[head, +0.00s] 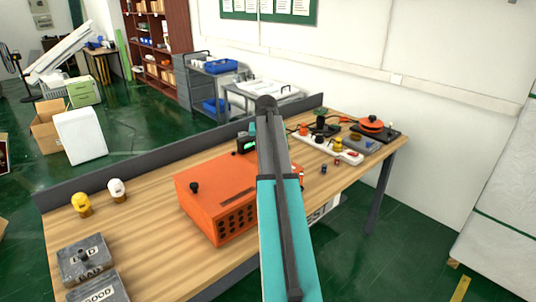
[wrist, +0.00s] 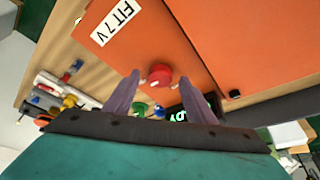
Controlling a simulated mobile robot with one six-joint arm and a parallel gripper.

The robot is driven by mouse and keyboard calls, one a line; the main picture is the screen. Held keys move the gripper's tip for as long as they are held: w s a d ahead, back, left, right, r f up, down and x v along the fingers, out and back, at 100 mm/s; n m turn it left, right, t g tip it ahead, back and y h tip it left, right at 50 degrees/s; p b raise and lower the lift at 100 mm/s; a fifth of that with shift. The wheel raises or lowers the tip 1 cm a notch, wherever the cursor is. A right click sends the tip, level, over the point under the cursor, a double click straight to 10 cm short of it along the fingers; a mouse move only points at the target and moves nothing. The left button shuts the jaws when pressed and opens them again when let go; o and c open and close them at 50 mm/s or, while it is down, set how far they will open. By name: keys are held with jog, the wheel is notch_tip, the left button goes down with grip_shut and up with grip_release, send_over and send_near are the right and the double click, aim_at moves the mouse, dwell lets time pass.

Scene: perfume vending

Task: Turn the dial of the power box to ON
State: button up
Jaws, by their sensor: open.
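The orange power box (head: 215,195) sits on the wooden table in the head view, with a black knob on its top and round holes in its near face. In the wrist view the orange box (wrist: 215,30) fills the upper part, with a white label reading "FIT 7V". A red round knob (wrist: 158,75), perhaps the dial, stands out from it. My gripper (wrist: 160,84) is open, with its two fingers pointing at the box and the red knob between their tips. I cannot tell whether they touch it, nor the knob's setting. In the head view my arm hides my gripper.
A small green-lit display (head: 247,144) stands behind the box. A white power strip (head: 325,148) and an orange round device (head: 372,123) are at the table's far right. Yellow (head: 81,204) and white (head: 117,190) lamps and grey labelled boxes (head: 84,258) are at left.

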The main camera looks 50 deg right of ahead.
jog(key=b+v, duration=0.2)
jog(key=v, duration=1.1)
jog(key=shift+b, duration=0.3)
jog(key=shift+s+f, duration=0.1)
jog(key=shift+s, duration=0.05)
